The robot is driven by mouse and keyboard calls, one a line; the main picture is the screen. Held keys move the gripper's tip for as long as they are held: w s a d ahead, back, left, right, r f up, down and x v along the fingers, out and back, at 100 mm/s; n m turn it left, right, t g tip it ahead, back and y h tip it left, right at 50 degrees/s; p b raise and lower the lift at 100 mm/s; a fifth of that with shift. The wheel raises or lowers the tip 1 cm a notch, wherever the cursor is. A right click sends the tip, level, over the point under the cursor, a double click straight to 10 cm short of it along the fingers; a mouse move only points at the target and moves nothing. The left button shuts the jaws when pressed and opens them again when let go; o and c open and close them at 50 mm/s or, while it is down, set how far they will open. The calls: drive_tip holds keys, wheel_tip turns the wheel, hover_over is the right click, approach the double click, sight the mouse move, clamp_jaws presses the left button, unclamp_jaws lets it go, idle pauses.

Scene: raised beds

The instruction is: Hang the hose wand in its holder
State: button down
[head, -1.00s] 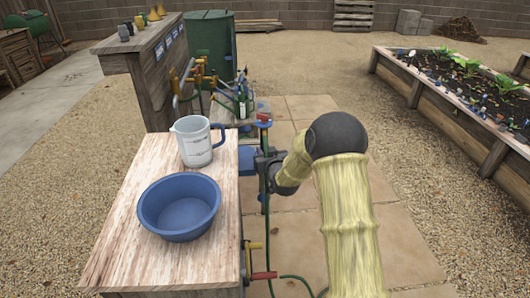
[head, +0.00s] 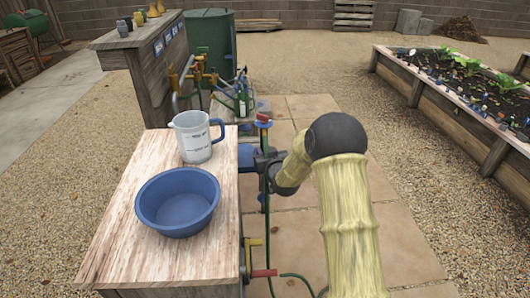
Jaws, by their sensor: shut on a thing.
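The hose wand (head: 264,131) stands roughly upright at the right edge of the wooden table, with a red and blue top and a green hose below. My gripper (head: 263,170) is at the wand's upper part and is shut on it. My dark wrist and pale yellow arm come in from the right, and the fingertips are small and partly hidden. A blue piece (head: 247,158) sits at the table's right edge, just left of my gripper. I cannot tell whether it is the holder, or whether the wand touches it.
The wooden table (head: 112,240) holds a blue bowl (head: 177,203) and a clear pitcher (head: 197,137). Tools and a green bottle (head: 242,100) crowd the stand behind. A raised bed (head: 430,95) is at right. Paving between is clear apart from my arm and the hose.

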drive_tip(key=c, duration=1.1)
unclamp_jaws()
drive_tip(key=shift+s, duration=0.1)
drive_tip(key=v, duration=1.7)
drive_tip(key=shift+d+r, duration=0.1)
drive_tip(key=shift+r, duration=0.05)
drive_tip(key=shift+s, duration=0.1)
